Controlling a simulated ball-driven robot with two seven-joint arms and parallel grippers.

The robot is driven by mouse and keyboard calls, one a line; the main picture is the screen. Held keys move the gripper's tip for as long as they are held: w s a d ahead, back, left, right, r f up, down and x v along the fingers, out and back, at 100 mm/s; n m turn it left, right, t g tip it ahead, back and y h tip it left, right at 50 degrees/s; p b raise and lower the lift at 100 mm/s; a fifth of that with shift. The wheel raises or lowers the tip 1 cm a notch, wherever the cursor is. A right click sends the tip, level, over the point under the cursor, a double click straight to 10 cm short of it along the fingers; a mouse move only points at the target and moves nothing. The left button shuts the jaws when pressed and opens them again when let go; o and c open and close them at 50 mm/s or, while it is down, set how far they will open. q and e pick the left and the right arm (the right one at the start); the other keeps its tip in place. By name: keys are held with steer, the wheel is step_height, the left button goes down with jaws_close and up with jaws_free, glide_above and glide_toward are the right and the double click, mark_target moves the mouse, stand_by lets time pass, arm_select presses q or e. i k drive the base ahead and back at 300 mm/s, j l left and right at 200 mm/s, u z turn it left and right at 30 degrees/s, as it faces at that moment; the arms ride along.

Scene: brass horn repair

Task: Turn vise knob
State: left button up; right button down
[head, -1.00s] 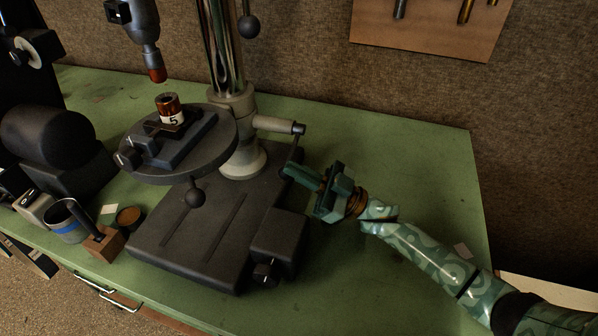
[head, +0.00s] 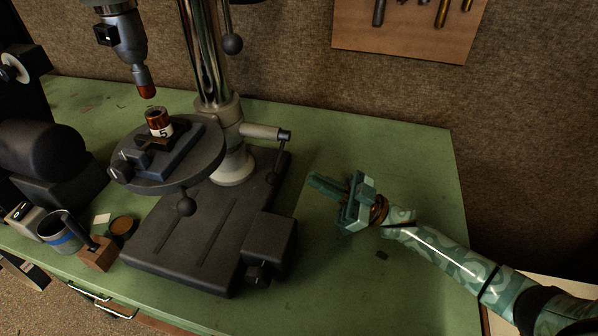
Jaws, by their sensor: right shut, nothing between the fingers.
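A small dark vise (head: 167,152) sits on the round drill press table (head: 203,166) at the left. It holds a brown cylinder labelled 5 (head: 158,122). A dark round knob (head: 121,169) shows at the vise's left end. My right gripper (head: 318,184) is to the right of the press, well apart from the vise and knob. Its green fingers are shut and empty, and they point left. My left gripper is not in view.
The heavy press base (head: 190,240) lies below. A mug (head: 58,232) and wooden block (head: 97,254) stand front left. Green bench right of the press is mostly clear.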

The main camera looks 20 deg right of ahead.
mark_target(122, 172)
steer(key=k+j, duration=0.15)
steer(key=j, duration=0.25)
steer(key=k+j, duration=0.2)
steer(key=j, duration=0.15)
steer(key=k+j, duration=0.15)
steer(key=j, duration=0.25)
steer(key=k+j, duration=0.15)
steer(key=j, duration=0.2)
steer(key=k+j, duration=0.15)
steer(key=j, duration=0.25)
